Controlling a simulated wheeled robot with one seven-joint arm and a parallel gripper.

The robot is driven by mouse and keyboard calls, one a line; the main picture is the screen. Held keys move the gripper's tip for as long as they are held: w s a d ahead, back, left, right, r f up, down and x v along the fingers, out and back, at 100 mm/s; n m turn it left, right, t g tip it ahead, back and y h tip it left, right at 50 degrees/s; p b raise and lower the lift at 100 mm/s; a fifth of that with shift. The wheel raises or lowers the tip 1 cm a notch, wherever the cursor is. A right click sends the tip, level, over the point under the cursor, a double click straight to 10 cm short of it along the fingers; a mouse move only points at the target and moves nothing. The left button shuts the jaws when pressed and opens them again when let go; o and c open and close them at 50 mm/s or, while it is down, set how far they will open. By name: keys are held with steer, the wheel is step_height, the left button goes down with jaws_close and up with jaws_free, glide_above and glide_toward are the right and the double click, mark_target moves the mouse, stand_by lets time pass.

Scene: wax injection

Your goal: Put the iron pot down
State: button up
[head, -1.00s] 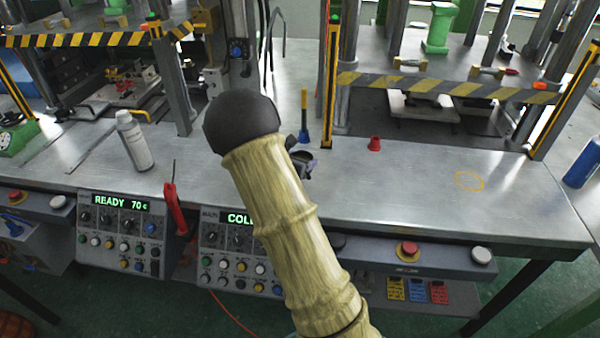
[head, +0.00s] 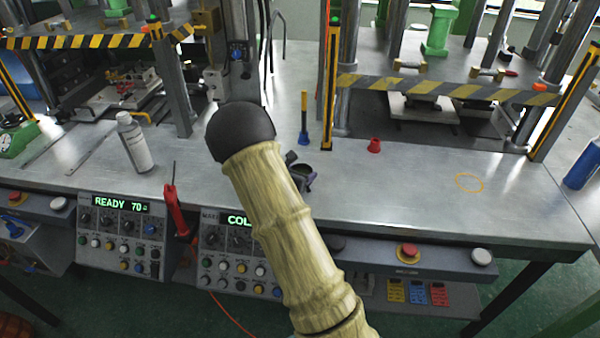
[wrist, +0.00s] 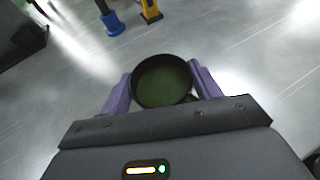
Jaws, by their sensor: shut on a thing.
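The iron pot (wrist: 163,104) is a small dark round vessel with a greenish inside, seen from above in the wrist view. My gripper (wrist: 163,88) has its purple fingers shut on it, one on each side. In the head view the dark pot (head: 301,170) shows just right of my arm, over the grey metal table (head: 400,205). My arm hides much of the gripper there. I cannot tell whether the pot touches the table.
A blue-based tool (head: 304,138) with a yellow handle stands behind the pot, and a small red cup (head: 374,145) stands to the right. A white bottle (head: 133,142) is at left. The table around the yellow ring mark (head: 469,181) is clear.

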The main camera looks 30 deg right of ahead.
steer(key=o, duration=1.1)
steer(key=shift+r, duration=0.15)
steer(key=v, duration=1.2)
